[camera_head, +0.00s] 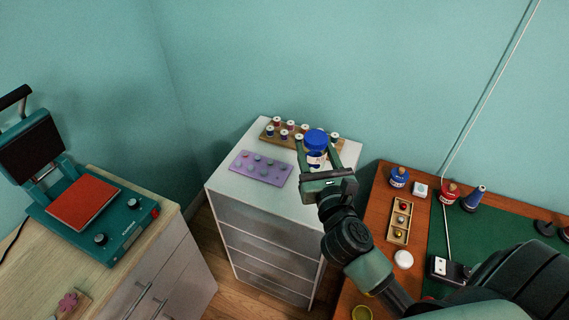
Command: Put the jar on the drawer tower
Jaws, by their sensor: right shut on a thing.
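The jar (316,140) has a blue lid and a pale body with a dark label. My right gripper (318,155) is shut on it and holds it upright over the right part of the drawer tower's top. The drawer tower (228,186) is a white unit with grey drawer fronts. I cannot tell whether the jar's base touches the top, as the gripper hides it. My left gripper is not in view.
A wooden rack (268,142) of spools stands at the back of the tower top, close to the jar. A purple tray (261,168) lies left of it. A brown table (383,207) with jars stands right, and a heat press (110,228) on a cabinet left.

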